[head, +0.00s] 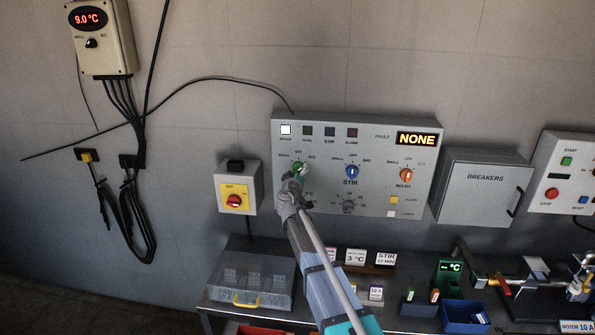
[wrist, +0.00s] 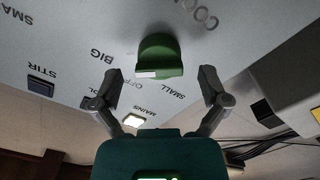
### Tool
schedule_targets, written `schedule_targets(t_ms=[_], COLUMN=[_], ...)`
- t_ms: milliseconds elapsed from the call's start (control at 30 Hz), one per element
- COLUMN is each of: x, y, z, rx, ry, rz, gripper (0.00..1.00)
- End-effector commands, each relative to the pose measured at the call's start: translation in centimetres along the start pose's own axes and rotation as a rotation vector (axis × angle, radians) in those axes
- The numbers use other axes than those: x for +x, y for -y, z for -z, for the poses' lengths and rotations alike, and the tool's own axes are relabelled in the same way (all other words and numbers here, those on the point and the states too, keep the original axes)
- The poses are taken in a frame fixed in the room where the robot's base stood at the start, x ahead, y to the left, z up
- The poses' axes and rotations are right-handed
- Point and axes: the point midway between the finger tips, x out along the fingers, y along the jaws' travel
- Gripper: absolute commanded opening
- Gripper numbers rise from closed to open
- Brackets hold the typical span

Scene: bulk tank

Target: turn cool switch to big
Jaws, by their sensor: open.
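The cool switch is a green knob (head: 298,168) at the left of the grey control panel (head: 385,130). In the wrist view, which is upside down, the green knob (wrist: 160,52) sits among the labels COOL, BIG, OFF and SMALL. A white mark on its near edge faces roughly toward OFF; its exact setting I cannot tell. My gripper (head: 293,184) is in front of the panel and hides part of the knob and the label below it. In the wrist view my gripper (wrist: 160,78) is open, one finger on each side of the knob's near end, apart from it.
A blue STIR knob (head: 351,172) and an orange knob (head: 406,175) are to the right on the panel. A yellow box with a red switch (head: 234,200) hangs to the left. A bench with a clear-lidded box (head: 252,280) stands below. The display (head: 416,139) reads NONE.

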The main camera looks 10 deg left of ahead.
Motion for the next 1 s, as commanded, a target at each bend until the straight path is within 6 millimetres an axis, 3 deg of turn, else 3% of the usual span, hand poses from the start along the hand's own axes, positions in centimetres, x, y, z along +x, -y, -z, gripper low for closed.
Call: schedule_targets(t_ms=[500,700,1000], x=[-8.1,-9.5,-9.7], y=[-0.1,0.0,0.0], z=[-0.1,-0.1,0.0], rx=[0.000,0.000,0.000], ry=[-0.001,0.001,0.001], rz=[0.002,0.000,0.000], gripper=[0.95,0.95,0.95])
